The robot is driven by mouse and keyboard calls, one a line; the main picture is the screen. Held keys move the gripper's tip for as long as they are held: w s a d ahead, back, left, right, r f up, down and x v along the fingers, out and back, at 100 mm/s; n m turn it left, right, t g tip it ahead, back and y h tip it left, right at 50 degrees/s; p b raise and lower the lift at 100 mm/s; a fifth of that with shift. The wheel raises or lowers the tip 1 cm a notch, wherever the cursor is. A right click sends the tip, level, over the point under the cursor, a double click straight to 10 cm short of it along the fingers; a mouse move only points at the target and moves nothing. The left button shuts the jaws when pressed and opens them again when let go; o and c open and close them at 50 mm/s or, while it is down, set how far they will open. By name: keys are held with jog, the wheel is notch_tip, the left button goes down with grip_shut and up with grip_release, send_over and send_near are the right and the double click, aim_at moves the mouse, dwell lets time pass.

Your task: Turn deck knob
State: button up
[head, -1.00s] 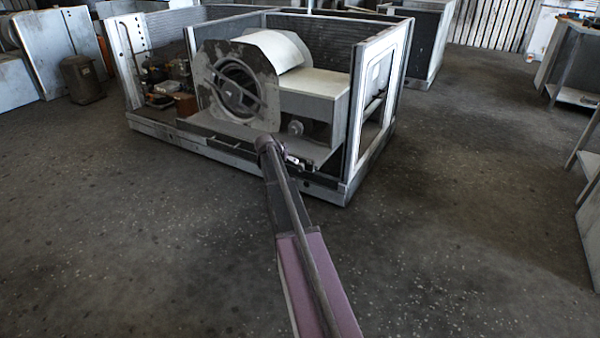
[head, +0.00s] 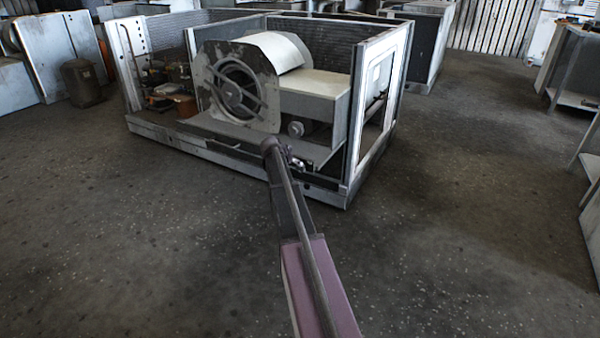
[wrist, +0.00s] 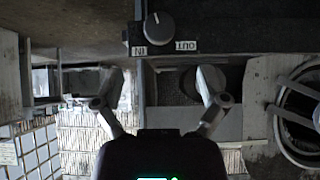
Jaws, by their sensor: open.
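The deck knob (wrist: 159,28) is a round grey dial with a light pointer line, on a dark panel (wrist: 240,30) near the top of the wrist view. Labels reading IN and OUT, upside down, sit beside it. My gripper (wrist: 162,82) is open and empty, its two fingers spread apart below the knob in that picture, not touching it. In the head view my gripper (head: 294,163) is small, at the front edge of the blower unit; I cannot make out the knob there.
The blower housing (head: 268,48) with its round spoked opening (head: 234,90) stands behind my gripper, inside an open-sided metal cabinet (head: 372,110). The blower opening also shows at the right of the wrist view (wrist: 284,125). The concrete floor in front is clear.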

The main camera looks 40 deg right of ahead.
aim_at(299, 167)
jog(key=shift+b+x, duration=3.05)
jog(key=shift+x, duration=1.65)
jog(key=shift+s, duration=0.1)
jog(key=c, duration=1.1)
